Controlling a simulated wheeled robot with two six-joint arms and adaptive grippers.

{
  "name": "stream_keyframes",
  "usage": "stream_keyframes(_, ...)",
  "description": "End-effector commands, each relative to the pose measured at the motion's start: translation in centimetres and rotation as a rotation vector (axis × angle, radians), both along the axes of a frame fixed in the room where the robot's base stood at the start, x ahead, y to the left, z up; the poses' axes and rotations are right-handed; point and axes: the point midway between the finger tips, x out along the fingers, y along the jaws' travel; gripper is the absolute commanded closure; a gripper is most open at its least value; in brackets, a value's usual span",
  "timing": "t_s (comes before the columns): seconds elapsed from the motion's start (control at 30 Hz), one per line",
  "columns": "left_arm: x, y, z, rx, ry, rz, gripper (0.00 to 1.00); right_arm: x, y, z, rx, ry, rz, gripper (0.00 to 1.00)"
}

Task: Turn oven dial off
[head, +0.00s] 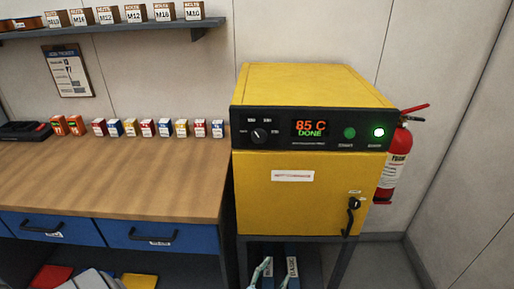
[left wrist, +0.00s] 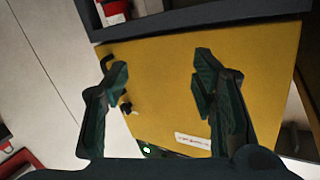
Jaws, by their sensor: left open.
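The yellow oven (head: 310,85) stands right of the workbench. Its black dial (head: 260,136) is at the left of the control panel, its pale mark pointing up and left. The display (head: 310,128) reads "85 C DONE". My left gripper (head: 272,277) shows only at its fingertips at the bottom edge of the head view, below the oven door. In the left wrist view my left gripper (left wrist: 160,85) is open and empty, facing the yellow oven door (left wrist: 165,60). The dial is not visible there. My right gripper is not in view.
The door has a black handle (head: 350,216). A red fire extinguisher (head: 396,165) is at the right. Several small boxes line the wooden workbench (head: 110,180).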

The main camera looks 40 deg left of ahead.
Motion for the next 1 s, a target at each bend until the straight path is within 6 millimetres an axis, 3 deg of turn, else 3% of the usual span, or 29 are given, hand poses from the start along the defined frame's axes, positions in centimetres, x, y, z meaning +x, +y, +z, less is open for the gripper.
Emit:
stream_keyframes(0.03, 2.0, 0.7, 6.7, 0.036, -0.21, 0.052, 0.47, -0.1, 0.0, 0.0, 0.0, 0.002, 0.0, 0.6)
stream_keyframes(0.1, 2.4, 2.2, 15.5, 0.084, -0.483, 0.158, 0.47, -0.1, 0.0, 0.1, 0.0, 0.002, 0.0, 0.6)
stream_keyframes(0.2, 0.5, 3.9, 23.7, 0.124, -0.755, 0.303, 0.47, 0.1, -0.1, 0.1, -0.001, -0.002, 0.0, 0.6)
stream_keyframes(0.23, -0.1, 4.3, 25.2, 0.13, -0.808, 0.338, 0.47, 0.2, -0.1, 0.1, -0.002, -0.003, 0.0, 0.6)
stream_keyframes(0.37, -0.9, 5.3, 28.4, 0.14, -0.899, 0.403, 0.47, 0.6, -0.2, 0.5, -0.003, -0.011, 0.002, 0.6)
stream_keyframes(0.8, 5.5, 9.9, 36.4, 0.139, -0.896, 0.396, 0.47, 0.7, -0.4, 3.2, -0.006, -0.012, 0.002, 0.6)
stream_keyframes(1.0, 6.8, 10.9, 37.7, 0.138, -0.892, 0.396, 0.47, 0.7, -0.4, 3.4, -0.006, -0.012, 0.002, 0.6)
